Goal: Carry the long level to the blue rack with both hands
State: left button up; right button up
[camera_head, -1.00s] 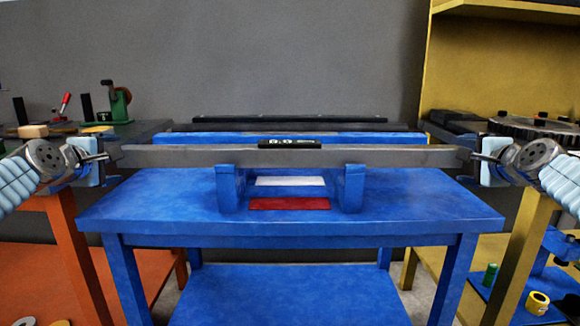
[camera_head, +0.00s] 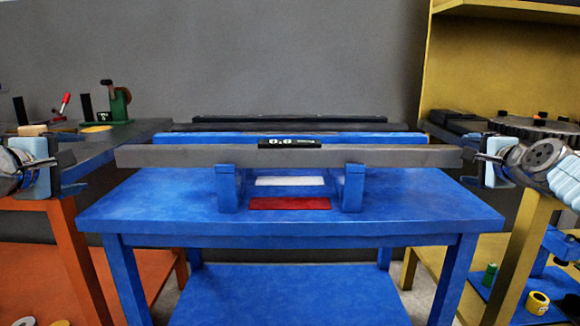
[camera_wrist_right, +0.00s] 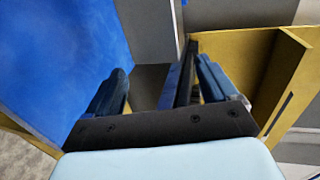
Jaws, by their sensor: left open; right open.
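The long level (camera_head: 200,156) is a grey bar with a black display (camera_head: 290,143) reading 0.0. It lies crosswise and looks horizontal on the two uprights of the blue rack (camera_head: 352,190), which stands on the blue table. My left gripper (camera_head: 78,165) is open and empty, clear of the level's left end. My right gripper (camera_head: 474,160) is open close to the level's right end; whether a small gap separates them is hard to tell. In the right wrist view its fingers (camera_wrist_right: 165,88) stand apart, and a grey surface, likely the level (camera_wrist_right: 150,30), shows beyond them.
The blue table (camera_head: 130,205) has free room on both sides of the rack. White and red patches (camera_head: 290,203) lie between the uprights. An orange bench (camera_head: 62,230) stands left and a yellow shelf unit (camera_head: 530,75) right. Dark bars (camera_head: 290,119) show behind.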

jog(key=v, duration=1)
jog(key=shift+s, duration=0.35)
jog(key=shift+r, duration=0.15)
jog(key=shift+s, duration=0.1)
